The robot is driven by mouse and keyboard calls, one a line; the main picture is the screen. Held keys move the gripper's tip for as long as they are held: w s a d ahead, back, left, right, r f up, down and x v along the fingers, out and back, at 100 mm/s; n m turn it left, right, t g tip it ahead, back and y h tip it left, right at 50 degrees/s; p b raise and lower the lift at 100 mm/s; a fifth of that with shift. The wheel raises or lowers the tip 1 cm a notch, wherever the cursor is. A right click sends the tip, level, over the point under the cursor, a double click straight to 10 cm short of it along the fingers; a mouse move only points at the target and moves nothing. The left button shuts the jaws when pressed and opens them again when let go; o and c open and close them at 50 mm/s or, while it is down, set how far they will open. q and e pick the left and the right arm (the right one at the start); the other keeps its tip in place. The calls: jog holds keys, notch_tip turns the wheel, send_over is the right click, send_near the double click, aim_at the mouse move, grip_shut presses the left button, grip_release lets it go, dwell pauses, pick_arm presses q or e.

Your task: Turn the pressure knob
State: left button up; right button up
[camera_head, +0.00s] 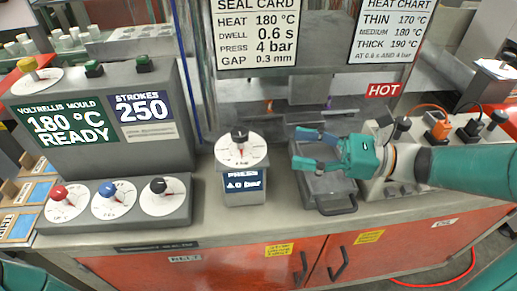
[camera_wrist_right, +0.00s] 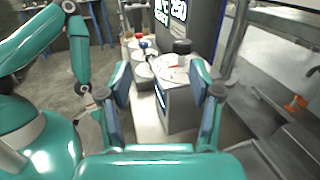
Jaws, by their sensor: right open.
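The pressure knob (camera_head: 240,137) is a black knob on a round white dial with a red pointer. It sits on top of a grey box (camera_head: 243,188) whose display reads PRESS and a value in bar, seemingly 4.0. My right gripper (camera_head: 305,150) is open and empty, to the right of the knob and apart from it, fingers pointing left. In the right wrist view the knob (camera_wrist_right: 182,47) and its box (camera_wrist_right: 180,108) show ahead, between and beyond the spread fingers (camera_wrist_right: 160,80). My left gripper is not seen; only parts of my left arm show.
Red (camera_head: 59,193), blue (camera_head: 107,189) and black (camera_head: 158,186) knobs stand on a panel at left. A grey tray with a handle (camera_head: 335,207) lies beneath my right gripper. The seal card (camera_head: 258,35) hangs behind, reading PRESS 4 bar. The press stands behind the box.

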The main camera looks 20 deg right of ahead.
aim_at(240, 134)
jog(key=d+f+m+t+h, duration=0.2)
jog(key=d+f, duration=0.1)
jog(key=d, duration=0.1)
pick_arm(q)
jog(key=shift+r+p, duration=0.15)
jog(key=shift+p, duration=0.4)
pick_arm(e)
jog(key=x, duration=1.6)
jog(key=shift+s+a+r, duration=0.1)
jog(key=shift+a+r, duration=0.2)
jog(key=shift+a, duration=0.25)
jog(key=c, duration=1.2)
jog(key=shift+n+g+y, duration=0.3)
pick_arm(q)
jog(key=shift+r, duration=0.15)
